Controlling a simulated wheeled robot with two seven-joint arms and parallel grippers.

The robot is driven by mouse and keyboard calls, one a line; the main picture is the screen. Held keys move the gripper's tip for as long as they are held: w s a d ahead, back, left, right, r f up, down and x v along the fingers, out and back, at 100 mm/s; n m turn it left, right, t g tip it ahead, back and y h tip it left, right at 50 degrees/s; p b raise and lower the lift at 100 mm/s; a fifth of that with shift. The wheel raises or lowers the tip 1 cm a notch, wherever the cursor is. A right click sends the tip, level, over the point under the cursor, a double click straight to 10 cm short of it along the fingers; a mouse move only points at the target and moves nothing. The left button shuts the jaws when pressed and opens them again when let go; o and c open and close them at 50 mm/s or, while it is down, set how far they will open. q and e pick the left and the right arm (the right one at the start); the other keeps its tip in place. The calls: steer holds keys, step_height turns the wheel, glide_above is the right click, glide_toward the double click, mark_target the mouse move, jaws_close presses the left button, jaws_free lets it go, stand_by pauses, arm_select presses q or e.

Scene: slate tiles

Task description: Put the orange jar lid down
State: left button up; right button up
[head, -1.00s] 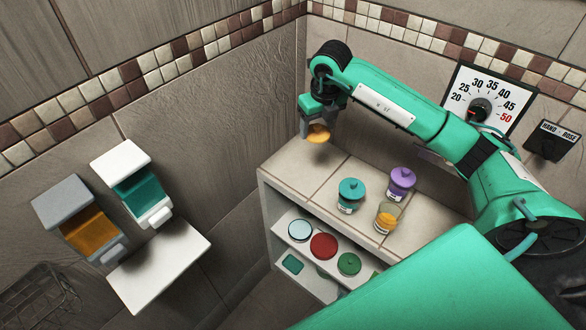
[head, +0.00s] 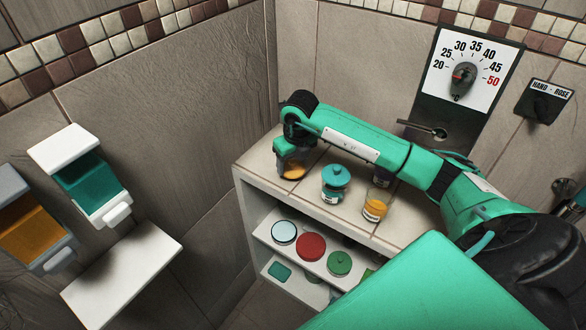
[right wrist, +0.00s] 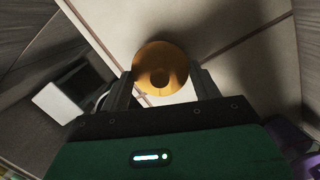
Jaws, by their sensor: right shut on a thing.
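The orange jar lid (head: 293,171) is at the left end of the tiled shelf top, in the head view. My right gripper (head: 290,165) is shut on it, low over the tiles. In the right wrist view the lid (right wrist: 160,72) shows as a round orange disc with a knob, between the two fingers of my right gripper (right wrist: 163,85). I cannot tell whether the lid touches the tiles. My left gripper is not in view.
A teal lidded jar (head: 335,187) stands just right of my right gripper. A purple jar (head: 382,176) is mostly hidden behind my arm. Several round lids lie on the lower shelf (head: 262,232). Dispensers and a white ledge (head: 120,280) are on the left wall.

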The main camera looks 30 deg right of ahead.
step_height(320, 180, down, 2)
steer(key=shift+w, duration=0.1)
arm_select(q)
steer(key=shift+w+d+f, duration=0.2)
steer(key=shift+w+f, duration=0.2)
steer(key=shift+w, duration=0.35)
arm_select(e)
steer(key=shift+r, duration=0.1)
steer(key=shift+b, duration=0.35)
steer(key=shift+f, duration=0.25)
steer(key=o, duration=1)
steer(key=shift+c, duration=0.2)
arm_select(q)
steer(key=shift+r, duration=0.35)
arm_select(e)
steer(key=shift+r, duration=0.1)
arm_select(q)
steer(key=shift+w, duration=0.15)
